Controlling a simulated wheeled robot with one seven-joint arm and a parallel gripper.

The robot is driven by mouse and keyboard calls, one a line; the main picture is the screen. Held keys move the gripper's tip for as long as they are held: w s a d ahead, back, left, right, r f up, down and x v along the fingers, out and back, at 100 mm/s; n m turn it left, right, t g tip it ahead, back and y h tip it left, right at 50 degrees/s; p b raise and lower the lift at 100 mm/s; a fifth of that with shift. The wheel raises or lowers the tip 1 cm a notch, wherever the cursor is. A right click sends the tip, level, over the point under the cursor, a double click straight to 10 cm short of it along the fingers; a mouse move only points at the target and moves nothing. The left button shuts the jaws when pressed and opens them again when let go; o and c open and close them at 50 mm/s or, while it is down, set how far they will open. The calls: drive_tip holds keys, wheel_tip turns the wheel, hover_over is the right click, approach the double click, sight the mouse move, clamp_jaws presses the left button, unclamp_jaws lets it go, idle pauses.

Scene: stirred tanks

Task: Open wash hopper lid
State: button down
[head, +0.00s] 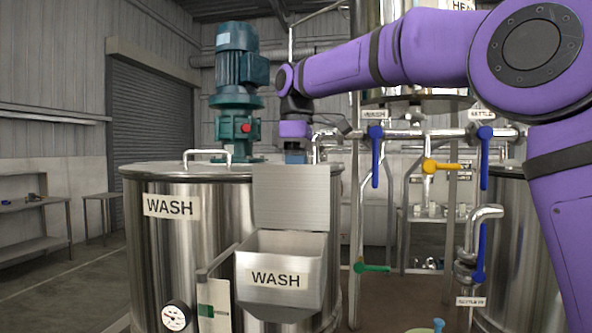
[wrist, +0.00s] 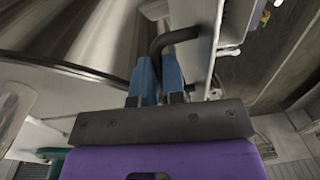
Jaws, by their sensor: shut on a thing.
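The wash hopper (head: 280,272) is a metal bin labelled WASH on the front of the wash tank (head: 175,250). Its flat grey lid (head: 291,198) stands upright at the hopper's back, and the hopper mouth is open. My gripper (head: 295,158) is just above and behind the lid's top edge, its fingertips partly hidden by the lid. In the wrist view my gripper's blue fingers (wrist: 158,75) are closed on the dark bent lid handle (wrist: 175,38), beside the pale lid edge (wrist: 206,45).
A green-blue stirrer motor (head: 240,80) stands on the tank behind my gripper. Pipes with a blue valve lever (head: 375,158), a yellow lever (head: 440,166) and a green lever (head: 372,268) are to the right. The floor at the left is clear.

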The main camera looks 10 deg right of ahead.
drive_tip(key=shift+f, duration=0.15)
drive_tip(key=c, duration=1.2)
unclamp_jaws()
wheel_tip(320, 180, up, 11)
drive_tip(key=shift+w, duration=0.35)
drive_tip(key=shift+d, duration=0.15)
